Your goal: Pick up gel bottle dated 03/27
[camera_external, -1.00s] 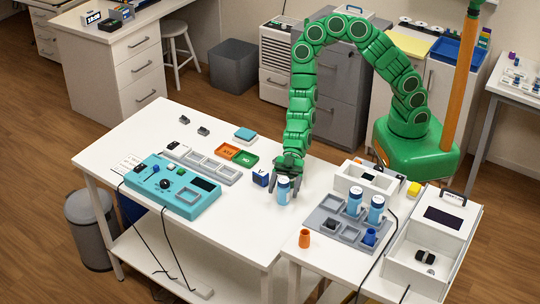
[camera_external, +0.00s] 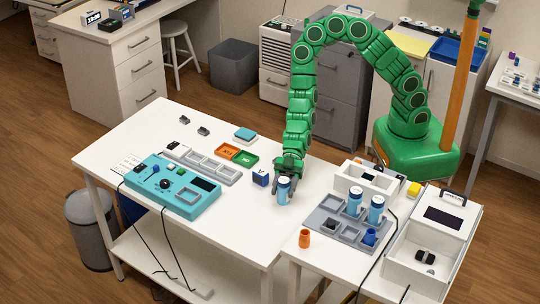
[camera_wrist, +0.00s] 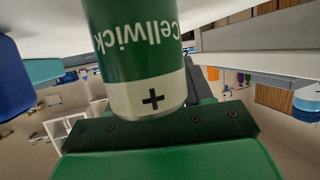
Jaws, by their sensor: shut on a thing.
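In the wrist view the held bottle (camera_wrist: 138,50) looks dark green and white, with upside-down "Cellwick" lettering and a plus sign. Two similar bottles, one on the left (camera_external: 354,203) and one on the right (camera_external: 376,210), stand in the grey tray (camera_external: 318,219). No date is readable on any bottle.
A dark blue lettered cube (camera_external: 261,178) stands close left of my gripper. A teal device (camera_external: 172,192) and orange (camera_external: 228,151) and green (camera_external: 245,158) trays lie further left. The table front is clear.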

